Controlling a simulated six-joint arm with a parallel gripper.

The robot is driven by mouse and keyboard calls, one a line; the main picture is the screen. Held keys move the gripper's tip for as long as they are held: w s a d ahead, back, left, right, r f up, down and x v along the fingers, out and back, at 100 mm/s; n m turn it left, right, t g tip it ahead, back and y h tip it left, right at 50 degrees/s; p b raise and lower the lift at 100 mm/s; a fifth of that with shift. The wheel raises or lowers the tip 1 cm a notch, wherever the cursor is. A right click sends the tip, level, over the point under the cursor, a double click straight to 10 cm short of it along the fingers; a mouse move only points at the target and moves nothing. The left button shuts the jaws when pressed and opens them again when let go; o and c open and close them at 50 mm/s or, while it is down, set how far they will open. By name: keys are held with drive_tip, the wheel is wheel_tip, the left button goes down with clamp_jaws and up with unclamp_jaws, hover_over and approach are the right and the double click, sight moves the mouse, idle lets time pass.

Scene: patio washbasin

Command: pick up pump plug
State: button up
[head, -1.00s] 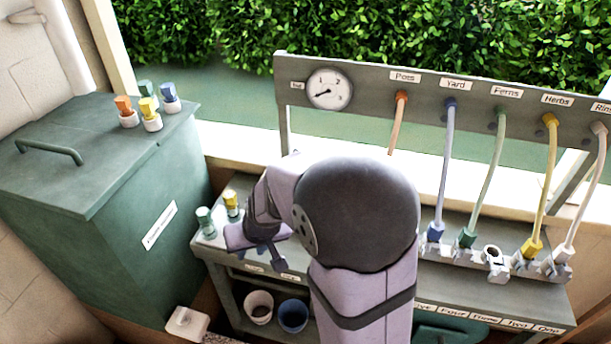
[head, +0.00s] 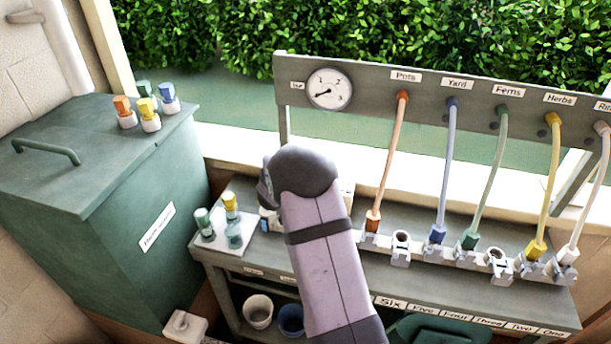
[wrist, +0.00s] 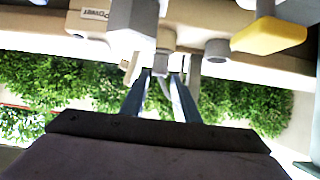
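I cannot pick out the pump plug for certain in the head view, where my arm blocks that part of the bench. In the wrist view, a small grey plug-like piece (wrist: 165,62) sits by my fingertips, with a thin grey cable below it. My gripper (wrist: 160,75) has its two dark fingers apart, one on each side of that cable. I cannot tell whether they touch the piece. A white box with a "Power" label (wrist: 95,14) is just beyond, partly cut off. My gripper is hidden in the head view.
Yellow (head: 230,201) and teal (head: 204,220) connectors stand on a white plate left of my arm. Coloured hoses end in a row of clips to the right; one clip (head: 401,243) is empty. A gauge (head: 330,89) hangs behind. A green bin (head: 100,190) stands left.

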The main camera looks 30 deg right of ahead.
drive_tip(key=shift+p+x, duration=1.1)
drive_tip(key=shift+x, duration=2.2)
clamp_jaws()
